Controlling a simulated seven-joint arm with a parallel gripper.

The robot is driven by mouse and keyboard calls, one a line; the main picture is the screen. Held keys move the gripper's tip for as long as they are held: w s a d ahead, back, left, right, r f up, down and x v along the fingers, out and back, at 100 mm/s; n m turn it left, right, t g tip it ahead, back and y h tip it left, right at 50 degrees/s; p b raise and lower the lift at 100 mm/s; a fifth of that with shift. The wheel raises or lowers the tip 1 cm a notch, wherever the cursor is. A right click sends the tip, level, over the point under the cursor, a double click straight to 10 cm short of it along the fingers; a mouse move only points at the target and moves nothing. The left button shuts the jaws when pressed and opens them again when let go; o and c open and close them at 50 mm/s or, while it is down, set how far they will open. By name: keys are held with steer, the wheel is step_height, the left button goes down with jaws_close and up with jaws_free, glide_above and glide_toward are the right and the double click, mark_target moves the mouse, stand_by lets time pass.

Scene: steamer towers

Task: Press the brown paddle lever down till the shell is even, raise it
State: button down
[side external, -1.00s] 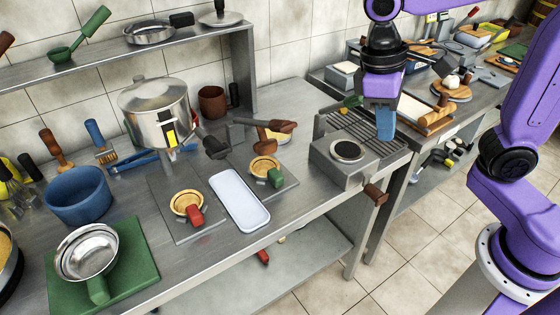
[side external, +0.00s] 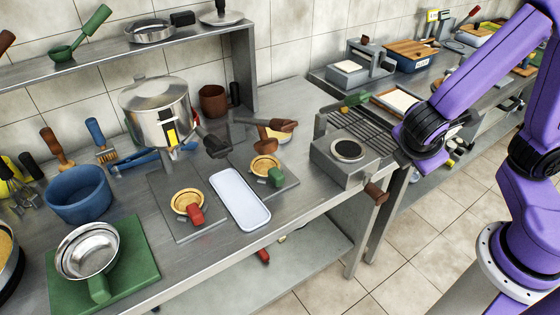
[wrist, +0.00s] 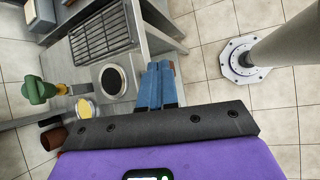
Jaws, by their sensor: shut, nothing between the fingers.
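A brown paddle lever (side external: 278,125) sticks up at the back of the right dark plate, behind a golden shell (side external: 264,165) in a dish with a green handle. My gripper is hidden behind my arm in the side view. In the wrist view my gripper (wrist: 158,68) is shut and empty, its blue fingers beside the grey box with a round plate (wrist: 112,82), well away from the paddle lever.
The grey box (side external: 335,168) has a brown handle (side external: 376,193) at its front. A grill rack (side external: 365,130) and a green-handled tool (side external: 352,101) lie behind it. A white tray (side external: 240,199) lies between the shells. A steel pot (side external: 155,112) stands at the back left.

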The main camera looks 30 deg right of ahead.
steer(key=w+a+f+n+t+h, duration=0.2)
steer(key=w+n+t+h, duration=0.25)
steer(key=w, duration=0.35)
steer(key=n+t+y, duration=1.2)
steer(key=n+t, duration=0.2)
steer(key=n, duration=0.1)
glide_toward(273, 142)
steer(key=s+f, duration=0.1)
steer(key=f, duration=0.1)
steer(key=s+f, duration=0.2)
steer(key=shift+s+a, duration=0.1)
steer(key=x, duration=1)
steer(key=shift+r, duration=0.2)
steer(key=shift+r+g, duration=0.85)
steer(key=shift+r, duration=0.1)
steer(key=shift+r+g, duration=0.4)
steer(key=shift+r, duration=0.25)
